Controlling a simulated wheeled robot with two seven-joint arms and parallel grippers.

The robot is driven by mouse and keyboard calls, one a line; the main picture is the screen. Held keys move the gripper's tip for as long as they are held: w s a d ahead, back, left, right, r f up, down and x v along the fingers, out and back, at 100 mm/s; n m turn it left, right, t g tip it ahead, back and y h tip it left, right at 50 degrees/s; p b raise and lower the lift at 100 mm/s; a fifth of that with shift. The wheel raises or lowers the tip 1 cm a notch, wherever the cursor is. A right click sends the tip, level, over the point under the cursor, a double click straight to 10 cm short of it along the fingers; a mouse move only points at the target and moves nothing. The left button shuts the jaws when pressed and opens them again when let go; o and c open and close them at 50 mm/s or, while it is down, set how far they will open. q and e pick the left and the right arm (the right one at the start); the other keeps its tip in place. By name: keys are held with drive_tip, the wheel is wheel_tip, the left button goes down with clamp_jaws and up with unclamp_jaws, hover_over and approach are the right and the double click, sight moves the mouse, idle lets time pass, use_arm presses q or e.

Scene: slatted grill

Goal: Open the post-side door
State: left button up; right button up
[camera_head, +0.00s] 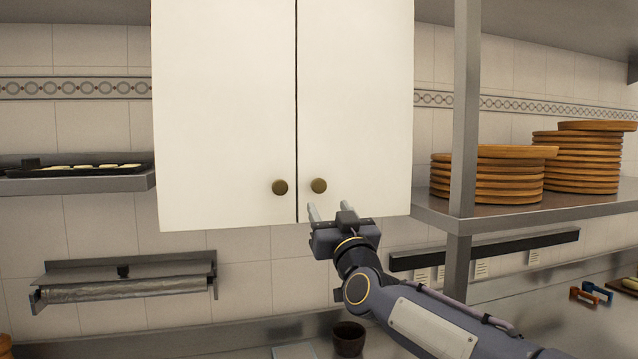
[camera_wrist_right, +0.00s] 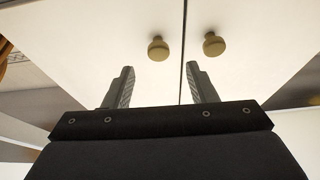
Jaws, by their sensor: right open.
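The post-side door (camera_head: 357,90) is the right white door of the wall cabinet, closed flush beside the left door (camera_head: 225,100). Its round brass knob (camera_head: 318,185) sits near its lower inner corner. My right gripper (camera_head: 329,209) is open and empty, just below and slightly right of that knob, apart from it. The right wrist view appears turned over. There the post-side knob (camera_wrist_right: 158,47) is the left one, beyond the gap of the open fingers (camera_wrist_right: 162,84), and the other knob (camera_wrist_right: 213,43) is to the right. My left gripper is not in view.
A metal post (camera_head: 464,120) stands right of the cabinet, with a shelf (camera_head: 520,214) carrying stacked round wooden boards (camera_head: 495,175). A roll holder (camera_head: 125,283) is on the wall at lower left. A dark cup (camera_head: 348,338) stands below my right arm. Space before the doors looks clear.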

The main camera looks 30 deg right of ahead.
sight(320, 187)
drive_tip(key=p+x, duration=0.2)
drive_tip(key=x, duration=0.5)
drive_tip(key=shift+w+d+r, duration=0.2)
drive_tip(key=shift+w+r, duration=0.05)
drive_tip(key=shift+r, duration=0.1)
clamp_jaws()
